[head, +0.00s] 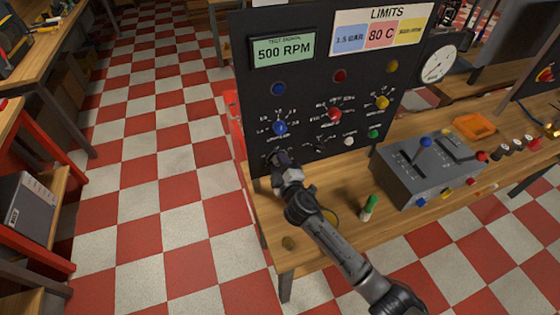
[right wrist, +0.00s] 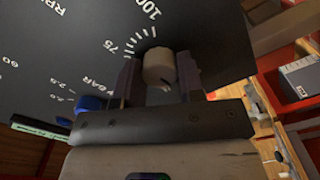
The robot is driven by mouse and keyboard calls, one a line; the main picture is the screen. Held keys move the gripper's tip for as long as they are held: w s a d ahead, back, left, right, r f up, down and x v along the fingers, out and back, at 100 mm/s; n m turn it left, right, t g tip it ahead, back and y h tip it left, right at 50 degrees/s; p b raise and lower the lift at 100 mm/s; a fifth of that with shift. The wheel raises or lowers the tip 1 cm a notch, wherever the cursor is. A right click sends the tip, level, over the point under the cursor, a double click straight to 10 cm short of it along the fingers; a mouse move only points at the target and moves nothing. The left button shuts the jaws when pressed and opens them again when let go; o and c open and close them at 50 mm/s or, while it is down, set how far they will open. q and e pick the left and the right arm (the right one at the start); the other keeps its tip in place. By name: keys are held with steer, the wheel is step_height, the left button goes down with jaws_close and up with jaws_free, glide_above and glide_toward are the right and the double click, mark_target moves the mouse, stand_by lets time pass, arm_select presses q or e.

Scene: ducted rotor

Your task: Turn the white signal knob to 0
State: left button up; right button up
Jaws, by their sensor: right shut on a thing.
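The white signal knob (right wrist: 158,66) sits on the black panel between the two fingers of my right gripper (right wrist: 157,80) in the right wrist view. The fingers are shut on it from both sides. A dark mark shows near its lower edge, and I cannot tell its exact reading. Scale marks with 75 and 100 show beside it. In the head view my right gripper (head: 279,158) is at the lower left of the black panel (head: 310,105) and hides the knob. My left gripper is not in view.
A blue knob (head: 280,127) is just above my right gripper, with a red knob (head: 334,115) and a yellow knob (head: 382,102) to its right. A grey lever box (head: 425,170) and a green-topped marker (head: 369,207) stand on the wooden bench (head: 300,245).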

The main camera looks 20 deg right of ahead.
steer(key=n+p, duration=0.1)
steer(key=n, duration=0.3)
steer(key=shift+n, duration=0.6)
steer(key=o, duration=0.9)
steer(key=shift+s+p, duration=0.8)
steer(key=shift+s, duration=6.15)
